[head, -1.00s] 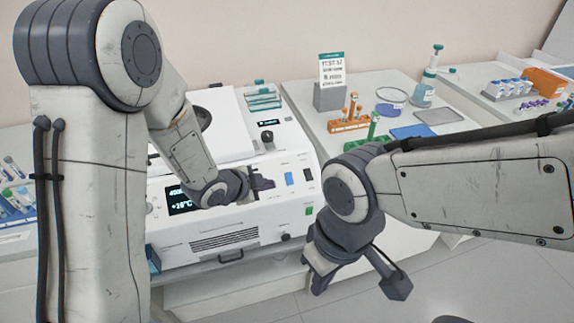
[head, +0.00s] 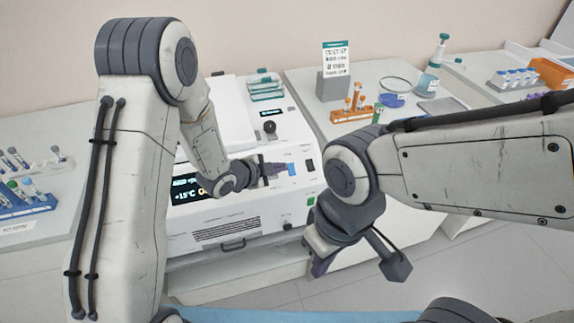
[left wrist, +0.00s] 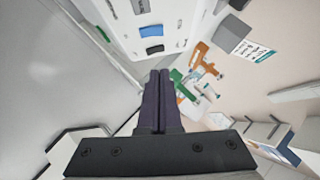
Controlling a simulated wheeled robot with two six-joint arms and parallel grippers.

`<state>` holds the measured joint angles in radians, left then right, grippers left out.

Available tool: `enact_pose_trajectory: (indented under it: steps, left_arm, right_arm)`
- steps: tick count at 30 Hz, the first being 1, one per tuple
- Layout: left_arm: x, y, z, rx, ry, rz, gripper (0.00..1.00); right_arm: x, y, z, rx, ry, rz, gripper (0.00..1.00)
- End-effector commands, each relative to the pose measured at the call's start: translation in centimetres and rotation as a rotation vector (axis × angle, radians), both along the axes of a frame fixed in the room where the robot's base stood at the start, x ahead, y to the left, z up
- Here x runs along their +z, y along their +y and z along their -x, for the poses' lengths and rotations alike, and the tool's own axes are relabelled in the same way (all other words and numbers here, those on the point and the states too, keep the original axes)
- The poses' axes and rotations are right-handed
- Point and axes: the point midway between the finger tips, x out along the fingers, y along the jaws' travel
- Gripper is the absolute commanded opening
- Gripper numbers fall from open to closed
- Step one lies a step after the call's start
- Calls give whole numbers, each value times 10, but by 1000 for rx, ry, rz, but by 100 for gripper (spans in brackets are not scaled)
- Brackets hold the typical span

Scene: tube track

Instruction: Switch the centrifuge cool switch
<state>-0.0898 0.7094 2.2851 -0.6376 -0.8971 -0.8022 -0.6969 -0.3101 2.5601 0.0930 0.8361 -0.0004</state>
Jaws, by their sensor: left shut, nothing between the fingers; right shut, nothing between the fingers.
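The white centrifuge (head: 222,222) stands on the bench, with a dark display (head: 186,190) that reads about +15°C. A blue switch (head: 291,168) and a black switch (head: 310,165) sit on its front panel; the left wrist view shows the blue switch (left wrist: 151,31) and the black switch (left wrist: 155,49) too. My left gripper (head: 280,170) is shut and empty, its tips just left of the blue switch. Whether they touch it I cannot tell. My right gripper (head: 318,268) is shut and empty, low in front of the bench. Switch labels are not readable.
A black knob (head: 269,128) stands on the centrifuge's upper panel, and a green button (head: 311,201) is low on its front. An orange rack (head: 350,113) and a grey sign block (head: 333,86) stand on the bench at right. A blue tube rack (head: 30,205) is at far left.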

Motion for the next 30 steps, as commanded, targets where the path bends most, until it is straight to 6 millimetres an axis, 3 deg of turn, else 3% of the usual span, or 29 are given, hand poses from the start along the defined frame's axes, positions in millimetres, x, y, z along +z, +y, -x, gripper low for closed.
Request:
enact_pose_trajectory:
  steps: [8, 12, 19, 30]
  left_arm:
    - [-31, -32, -40, -2, 2, -1, 0]
    - [-46, -25, -53, 3, 2, -1, 0]
    - [-59, -22, -63, 1, 0, -1, 0]
    - [-61, -21, -64, 2, 1, -1, 0]
  right_arm:
    - [17, 0, 0, 0, 0, 0, 0]
    - [23, 0, 0, 0, 0, 0, 0]
    - [27, 0, 0, 0, 0, 0, 0]
    - [27, 0, 0, 0, 0, 0, 0]
